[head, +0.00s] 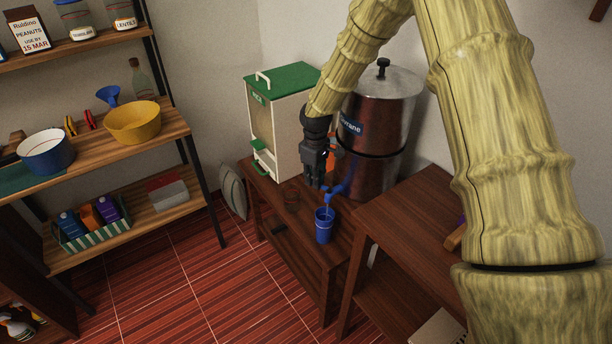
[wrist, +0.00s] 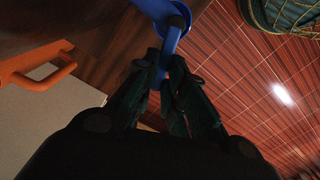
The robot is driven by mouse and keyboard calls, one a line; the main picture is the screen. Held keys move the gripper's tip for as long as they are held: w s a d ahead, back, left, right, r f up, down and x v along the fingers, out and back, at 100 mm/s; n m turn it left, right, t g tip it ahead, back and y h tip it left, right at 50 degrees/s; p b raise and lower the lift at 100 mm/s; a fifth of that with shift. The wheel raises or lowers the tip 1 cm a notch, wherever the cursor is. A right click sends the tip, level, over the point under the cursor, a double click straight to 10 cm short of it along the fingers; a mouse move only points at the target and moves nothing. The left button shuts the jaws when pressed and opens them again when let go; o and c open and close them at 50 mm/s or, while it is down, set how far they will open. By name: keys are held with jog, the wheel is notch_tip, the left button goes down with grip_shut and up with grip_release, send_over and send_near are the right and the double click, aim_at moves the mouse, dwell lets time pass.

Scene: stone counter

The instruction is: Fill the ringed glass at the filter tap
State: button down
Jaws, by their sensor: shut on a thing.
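The metal filter drum (head: 378,125) stands on a low wooden bench, with a blue tap (head: 336,192) low on its front. A blue glass (head: 325,228) stands upright under the spout. A thin pale line shows at its mouth; its water level and any ring mark are too small to tell. My gripper (head: 321,184) points down just above and left of the tap. In the wrist view my fingers (wrist: 167,78) are shut on the narrow blue lever (wrist: 175,66) of the tap (wrist: 165,10).
A cream box with a green lid (head: 283,75) stands left of the drum. A reddish ring (head: 292,192) lies on the bench (head: 270,200). A taller wooden table (head: 410,215) is close on the right.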

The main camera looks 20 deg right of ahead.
dwell(0.3)
jog(key=c, duration=1.5)
grip_release()
notch_tip(320, 180, up, 12)
